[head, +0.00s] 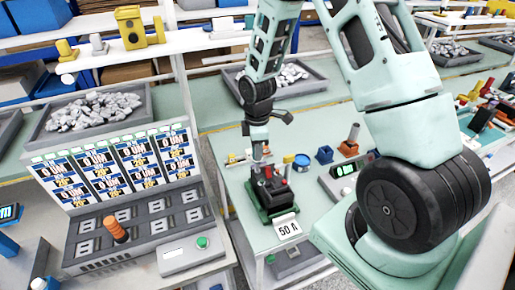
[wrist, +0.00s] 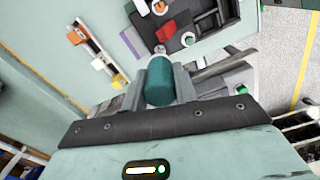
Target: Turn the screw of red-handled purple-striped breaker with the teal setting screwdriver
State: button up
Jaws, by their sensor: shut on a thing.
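My gripper (head: 258,148) is shut on the teal screwdriver, whose thick teal handle (wrist: 160,82) stands between the two grey fingers in the wrist view. The screwdriver's shaft and tip are hidden behind the handle. My gripper is above a dark breaker (head: 266,190) with a red handle (head: 268,171), on a green base beside a "50 A" label. In the wrist view the red handle (wrist: 166,31) lies just beyond the teal handle. A purple strip (wrist: 132,43) shows to its left. I cannot tell whether the tip touches the screw.
A blue-and-white round container (head: 302,163), a blue block (head: 324,154) and an orange-based tool (head: 350,142) stand right of the breaker. A grey device (head: 340,182) is nearby. A panel with several displays (head: 125,165) and an orange handle (head: 115,230) is at left.

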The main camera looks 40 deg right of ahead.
jog(key=shift+m, duration=0.5)
jog(key=shift+m, duration=1)
jog(key=shift+m, duration=1)
jog(key=shift+m, duration=1)
